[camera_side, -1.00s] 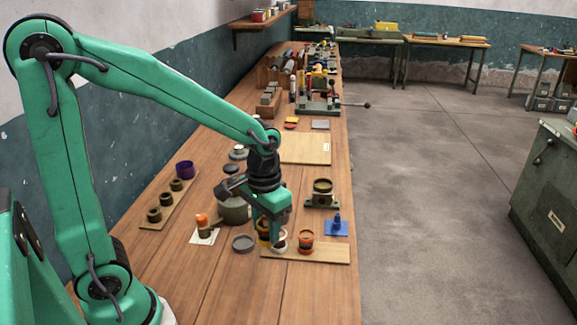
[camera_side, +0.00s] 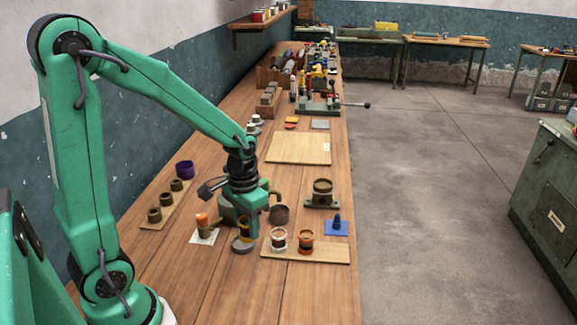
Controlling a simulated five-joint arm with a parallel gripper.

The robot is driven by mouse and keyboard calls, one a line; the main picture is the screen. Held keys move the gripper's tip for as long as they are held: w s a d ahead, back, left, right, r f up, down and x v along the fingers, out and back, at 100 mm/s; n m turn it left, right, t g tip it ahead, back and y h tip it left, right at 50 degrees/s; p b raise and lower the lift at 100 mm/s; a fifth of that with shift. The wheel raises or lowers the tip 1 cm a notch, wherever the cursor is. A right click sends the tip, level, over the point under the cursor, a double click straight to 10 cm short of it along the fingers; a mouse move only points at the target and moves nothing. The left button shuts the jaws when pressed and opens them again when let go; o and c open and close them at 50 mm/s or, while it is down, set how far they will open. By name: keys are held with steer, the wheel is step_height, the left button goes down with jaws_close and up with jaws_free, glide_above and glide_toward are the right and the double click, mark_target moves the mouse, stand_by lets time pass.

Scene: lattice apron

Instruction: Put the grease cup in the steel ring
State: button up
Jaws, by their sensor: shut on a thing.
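My gripper (camera_side: 251,228) points down over the middle of the bench, shut on a small yellowish cup, which I take as the grease cup (camera_side: 237,241). The cup is partly hidden by the fingers. The grey steel ring (camera_side: 241,250) lies on the wood directly below it, mostly covered by the cup and fingers in this view. The cup looks upright. I cannot tell whether it is inside the ring or just above it.
A white-rimmed cup (camera_side: 279,239) and an orange cup (camera_side: 306,240) stand on a board close to the right. An orange-topped piece (camera_side: 203,224) is at left. The front bench is clear.

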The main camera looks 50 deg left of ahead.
steer(key=a+f, duration=0.1)
steer(key=a, duration=0.1)
steer(key=w+a+f, duration=0.1)
steer(key=a, duration=0.1)
steer(key=a+f, duration=0.1)
steer(key=a, duration=0.1)
steer(key=shift+w+f, duration=0.15)
steer(key=shift+f, duration=0.15)
steer(key=shift+d+f, duration=0.1)
steer(key=shift+f, duration=1.9)
steer(key=shift+f, duration=0.15)
steer(key=o, duration=1)
step_height(320, 180, up, 12)
steer(key=shift+r, duration=0.2)
